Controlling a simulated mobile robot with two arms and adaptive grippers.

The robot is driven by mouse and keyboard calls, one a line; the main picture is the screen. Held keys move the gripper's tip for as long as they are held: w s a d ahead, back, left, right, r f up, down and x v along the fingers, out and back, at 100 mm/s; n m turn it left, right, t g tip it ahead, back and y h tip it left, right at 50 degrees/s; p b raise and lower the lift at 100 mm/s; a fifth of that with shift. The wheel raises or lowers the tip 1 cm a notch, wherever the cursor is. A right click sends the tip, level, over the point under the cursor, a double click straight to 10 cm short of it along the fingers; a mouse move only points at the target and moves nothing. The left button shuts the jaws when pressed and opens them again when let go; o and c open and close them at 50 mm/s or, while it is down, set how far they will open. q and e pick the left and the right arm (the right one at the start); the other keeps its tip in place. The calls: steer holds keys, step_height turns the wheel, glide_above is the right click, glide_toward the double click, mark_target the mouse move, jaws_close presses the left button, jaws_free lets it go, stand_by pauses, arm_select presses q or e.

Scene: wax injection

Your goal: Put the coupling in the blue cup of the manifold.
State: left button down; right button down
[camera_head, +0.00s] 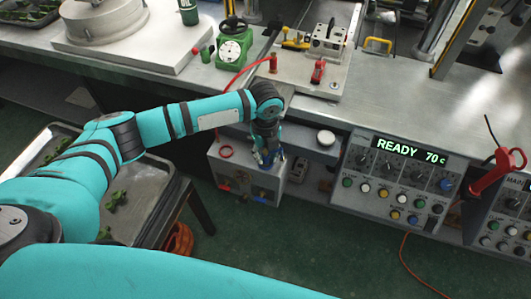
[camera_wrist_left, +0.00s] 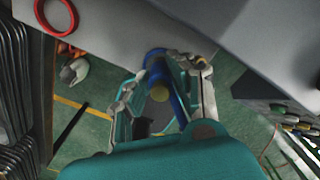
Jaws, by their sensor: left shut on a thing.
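My left gripper (camera_head: 268,158) is over the right part of the grey manifold box (camera_head: 235,178), pointing down. In the left wrist view its fingers (camera_wrist_left: 168,78) are shut around the coupling, which shows as a dull yellow round end (camera_wrist_left: 159,91) with blue around it. A blue rounded part (camera_wrist_left: 155,56) shows just beyond, at the edge of the manifold top (camera_wrist_left: 115,30). I cannot tell whether it belongs to the coupling or to the blue cup. The red ring (camera_head: 225,152) on the manifold is left of the gripper. My right gripper is not in view.
A control panel reading READY 70 c (camera_head: 393,185) stands right of the manifold. The steel bench (camera_head: 415,115) runs behind it. A metal tray (camera_head: 150,195) with green parts lies at left, under my left arm. A round white knob (camera_head: 326,138) is close to the gripper.

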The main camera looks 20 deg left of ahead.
mark_target(265, 151)
arm_select(q)
steer(key=shift+f, duration=0.1)
steer(key=c, duration=1.1)
jaws_free()
steer(key=shift+c, duration=0.2)
step_height(265, 151, up, 12)
steer(key=shift+b, duration=0.3)
